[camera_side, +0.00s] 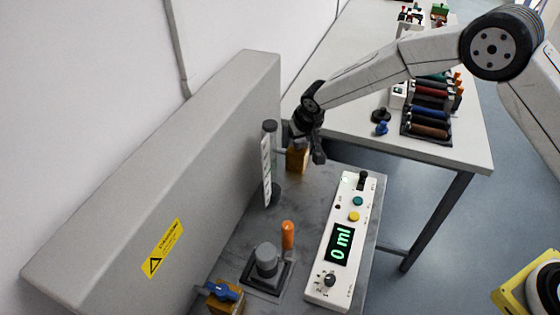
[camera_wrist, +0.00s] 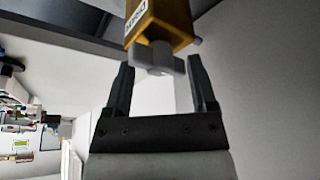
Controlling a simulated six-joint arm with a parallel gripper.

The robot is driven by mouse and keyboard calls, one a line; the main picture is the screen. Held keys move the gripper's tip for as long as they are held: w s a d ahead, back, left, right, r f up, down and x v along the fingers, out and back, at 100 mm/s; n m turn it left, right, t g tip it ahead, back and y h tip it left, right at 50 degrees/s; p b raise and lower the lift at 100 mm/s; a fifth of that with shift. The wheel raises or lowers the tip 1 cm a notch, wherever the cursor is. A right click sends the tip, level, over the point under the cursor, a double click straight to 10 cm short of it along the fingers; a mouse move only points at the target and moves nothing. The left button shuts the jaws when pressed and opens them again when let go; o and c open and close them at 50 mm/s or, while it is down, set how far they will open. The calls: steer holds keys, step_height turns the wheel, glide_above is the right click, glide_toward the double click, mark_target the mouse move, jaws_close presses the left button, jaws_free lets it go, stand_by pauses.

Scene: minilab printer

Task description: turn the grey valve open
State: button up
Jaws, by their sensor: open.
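The grey valve handle (camera_wrist: 158,58) sits on the underside of a brass-yellow valve block (camera_wrist: 160,20) with a white label in the wrist view. My gripper (camera_wrist: 160,68) is open, with one finger on each side of the handle near the fingertips. Gaps show between the fingers and the handle, and I cannot tell the exact depth. In the side view, the yellow block (camera_side: 297,160) stands at the back of the bench beside my gripper (camera_side: 305,148). The grey handle is hidden there behind the gripper.
A clear graduated tube (camera_side: 266,165) stands just left of the valve. A white control box (camera_side: 340,240) reads 0 ml. An orange cylinder (camera_side: 287,235), a grey knob (camera_side: 266,260) and a blue-handled valve (camera_side: 222,291) are nearer the front. A grey panel (camera_side: 150,190) rises at the left.

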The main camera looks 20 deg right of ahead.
steer(key=v, duration=0.7)
stand_by(0.5)
steer(key=s+d+r+g, duration=0.1)
steer(key=s+d, duration=0.7)
steer(key=s, duration=0.5)
steer(key=s+d+r+g, duration=0.1)
steer(key=s+d, duration=0.7)
steer(key=s, duration=0.6)
steer(key=shift+s+d, duration=0.15)
steer(key=shift+s, duration=0.15)
